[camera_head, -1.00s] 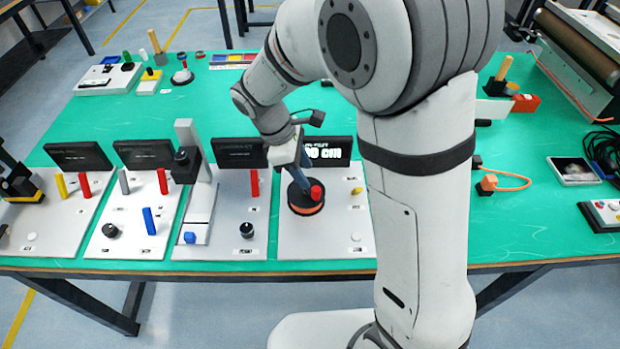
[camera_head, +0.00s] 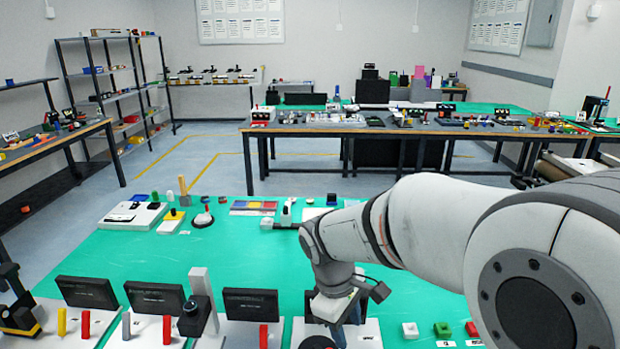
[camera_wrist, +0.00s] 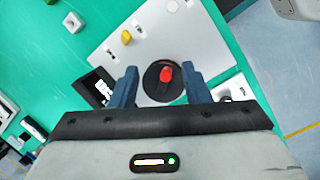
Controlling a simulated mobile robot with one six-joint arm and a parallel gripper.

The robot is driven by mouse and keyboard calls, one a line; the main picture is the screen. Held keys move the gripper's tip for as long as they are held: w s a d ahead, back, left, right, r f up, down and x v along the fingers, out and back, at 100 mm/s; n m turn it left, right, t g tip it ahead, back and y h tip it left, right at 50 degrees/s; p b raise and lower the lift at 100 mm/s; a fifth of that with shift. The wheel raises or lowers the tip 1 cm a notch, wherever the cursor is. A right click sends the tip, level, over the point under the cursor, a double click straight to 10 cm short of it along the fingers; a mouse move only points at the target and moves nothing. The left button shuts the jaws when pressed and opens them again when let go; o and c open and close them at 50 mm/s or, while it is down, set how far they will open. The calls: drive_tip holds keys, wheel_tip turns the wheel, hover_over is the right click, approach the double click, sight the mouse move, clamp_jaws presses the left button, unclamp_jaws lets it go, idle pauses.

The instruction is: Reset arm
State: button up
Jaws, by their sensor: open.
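My arm reaches in from the right in the head view. My gripper (camera_head: 338,330) is over the white panel on the green table. In the wrist view my gripper (camera_wrist: 161,88) is open, its two dark blue fingers spread wide with nothing between them. A black round dial with a red knob (camera_wrist: 166,75) shows between and beyond the fingertips, apart from them as far as I can tell. In the head view the dial (camera_head: 318,342) is only partly visible at the bottom edge.
White panels with dark displays (camera_head: 250,304) and upright coloured pegs (camera_head: 85,324) stand along the table's near side. A grey upright post (camera_head: 203,298) rises among them. The middle of the green table (camera_head: 160,260) is mostly clear. Another workbench (camera_head: 350,129) stands behind.

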drive_tip(key=s+d+r+m+t+y, duration=0.2)
drive_tip(key=s+d+r+m+t, duration=0.1)
drive_tip(key=s+d+m, duration=0.5)
drive_tip(key=s+r+m, duration=0.1)
drive_tip(key=s+m, duration=0.1)
drive_tip(key=m, duration=0.1)
drive_tip(key=shift+y, duration=0.3)
drive_tip(key=shift+s+r, duration=0.1)
idle(0.7)
